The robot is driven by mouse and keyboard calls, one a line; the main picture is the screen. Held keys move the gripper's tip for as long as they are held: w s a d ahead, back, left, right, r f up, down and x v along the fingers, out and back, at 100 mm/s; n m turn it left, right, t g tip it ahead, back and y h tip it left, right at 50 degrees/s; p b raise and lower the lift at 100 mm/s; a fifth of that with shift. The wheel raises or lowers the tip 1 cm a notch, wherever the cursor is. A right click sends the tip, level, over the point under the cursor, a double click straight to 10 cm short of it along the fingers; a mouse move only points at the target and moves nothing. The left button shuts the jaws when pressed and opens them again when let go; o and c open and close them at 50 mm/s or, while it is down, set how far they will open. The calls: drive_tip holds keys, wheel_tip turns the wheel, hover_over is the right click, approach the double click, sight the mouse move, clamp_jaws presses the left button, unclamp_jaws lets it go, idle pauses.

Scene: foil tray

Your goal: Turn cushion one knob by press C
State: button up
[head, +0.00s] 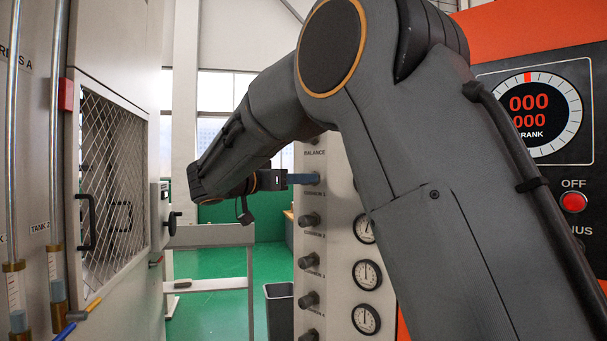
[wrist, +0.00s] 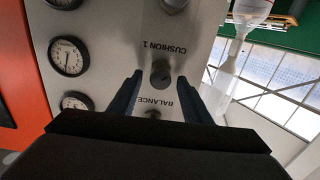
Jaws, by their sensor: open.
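My gripper (head: 303,179) is open, with blue fingers pointing at a pale control panel (head: 342,285). In the wrist view the open fingers (wrist: 159,78) stand on either side of a dark round knob (wrist: 160,72), with room on both sides. The label CUSHION 1 (wrist: 163,47) appears upside down beside this knob, and BALANCE lies on its other side. The knob looks nearer to CUSHION 1. Whether the fingertips reach around it or stop short in depth, I cannot tell. In the head view the fingers hide this knob. No press C label shows.
More knobs (head: 309,220) run down the panel, beside round gauges (head: 367,275). An orange machine (head: 480,35) with a red OFF button (head: 573,202) is at right. A grey cabinet (head: 115,170) with a mesh door stands at left.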

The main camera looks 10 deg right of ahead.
drive_tip(key=shift+p+x, duration=0.35)
drive_tip(key=shift+x, duration=0.9)
drive_tip(key=c, duration=1)
drive_tip(key=shift+c, duration=0.2)
